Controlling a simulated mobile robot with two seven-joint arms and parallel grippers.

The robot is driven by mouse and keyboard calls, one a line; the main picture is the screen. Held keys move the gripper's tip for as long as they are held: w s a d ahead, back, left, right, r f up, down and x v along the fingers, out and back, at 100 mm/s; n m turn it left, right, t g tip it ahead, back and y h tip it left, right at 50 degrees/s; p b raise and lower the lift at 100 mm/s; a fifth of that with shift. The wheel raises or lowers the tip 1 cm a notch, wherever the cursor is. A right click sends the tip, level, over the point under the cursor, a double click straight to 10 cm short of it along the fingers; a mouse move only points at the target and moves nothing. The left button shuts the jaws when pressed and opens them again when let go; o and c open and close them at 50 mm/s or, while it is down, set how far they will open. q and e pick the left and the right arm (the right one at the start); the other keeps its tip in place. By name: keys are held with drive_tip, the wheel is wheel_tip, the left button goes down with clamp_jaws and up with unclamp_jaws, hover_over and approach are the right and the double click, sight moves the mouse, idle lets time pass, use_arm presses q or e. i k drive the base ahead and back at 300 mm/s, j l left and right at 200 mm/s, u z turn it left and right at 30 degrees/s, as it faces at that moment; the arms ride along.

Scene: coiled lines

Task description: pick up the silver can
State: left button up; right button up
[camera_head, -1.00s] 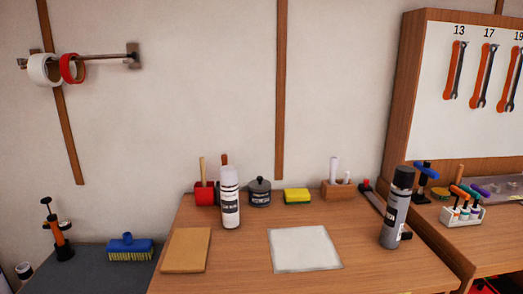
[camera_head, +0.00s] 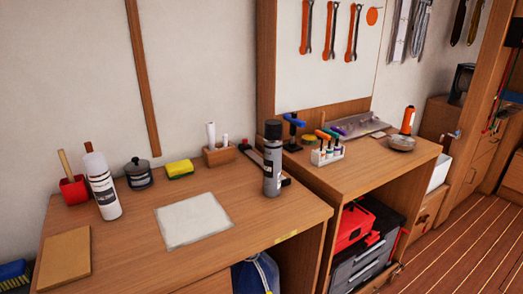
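The silver can (camera_head: 272,163) is a grey spray can with a black cap. It stands upright near the right side of the wooden bench (camera_head: 240,209), to the right of a white cloth or sheet. Neither of my grippers shows in the head view.
A white spray can (camera_head: 102,187), a dark lidded pot (camera_head: 138,174), a yellow sponge (camera_head: 179,169), a white sheet (camera_head: 193,220) and a brown board (camera_head: 64,259) are on the bench. A second bench (camera_head: 372,155) with a screwdriver rack (camera_head: 327,153) adjoins at right. Wooden floor (camera_head: 460,245) is clear at far right.

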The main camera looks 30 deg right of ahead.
sight(272, 159)
drive_tip(key=l, duration=0.95)
drive_tip(key=i+l+u, duration=0.1)
drive_tip(key=l, duration=0.85)
